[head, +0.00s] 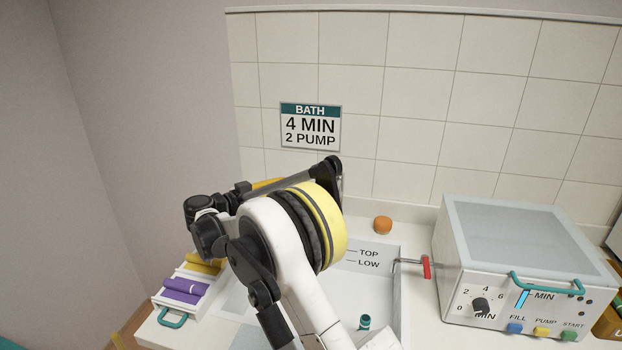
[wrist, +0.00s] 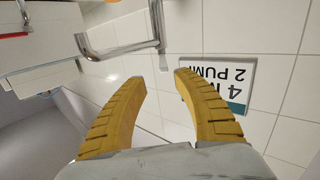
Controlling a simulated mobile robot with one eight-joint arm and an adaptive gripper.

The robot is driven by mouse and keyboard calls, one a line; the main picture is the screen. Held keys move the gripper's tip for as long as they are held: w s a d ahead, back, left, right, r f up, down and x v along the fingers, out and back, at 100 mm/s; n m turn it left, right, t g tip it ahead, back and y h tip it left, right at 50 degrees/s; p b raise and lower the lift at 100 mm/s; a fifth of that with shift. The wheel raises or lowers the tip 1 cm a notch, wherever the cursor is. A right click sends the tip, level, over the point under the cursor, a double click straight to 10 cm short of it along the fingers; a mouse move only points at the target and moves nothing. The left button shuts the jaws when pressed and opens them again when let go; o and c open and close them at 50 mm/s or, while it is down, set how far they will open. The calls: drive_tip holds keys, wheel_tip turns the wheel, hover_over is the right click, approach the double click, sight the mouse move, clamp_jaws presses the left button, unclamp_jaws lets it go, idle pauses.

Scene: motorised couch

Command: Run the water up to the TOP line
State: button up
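The white basin (head: 404,290) has TOP (head: 369,253) and LOW (head: 368,264) lines on its inner wall. A teal-topped plug or post (head: 365,322) stands low in it. I cannot make out a water level. A red-handled metal fitting (head: 427,267) sits at the basin's right edge. In the wrist view, a bent metal pipe (wrist: 118,48) runs from the left, its end close to my fingertips. My arm hides it in the head view. My gripper (wrist: 161,76) is open, with yellow ridged fingers apart; nothing is clearly held between them.
A control box (head: 510,245) with a dial and FILL (head: 515,328), PUMP (head: 541,332) and START (head: 569,336) buttons stands right. An orange knob (head: 382,224) is behind the basin. A tray of purple and yellow rolls (head: 185,290) is left. A BATH sign (head: 310,126) hangs on the tiles.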

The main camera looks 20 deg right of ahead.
sight(314, 176)
drive_tip(key=shift+m+h, duration=0.4)
drive_tip(key=b+x, duration=0.1)
drive_tip(key=x, duration=0.2)
drive_tip(key=b+x, duration=0.1)
drive_tip(key=x, duration=0.6)
drive_tip(key=shift+w+f+b, duration=0.35)
drive_tip(key=shift+f+b, duration=0.05)
drive_tip(key=shift+a, duration=0.1)
clamp_jaws()
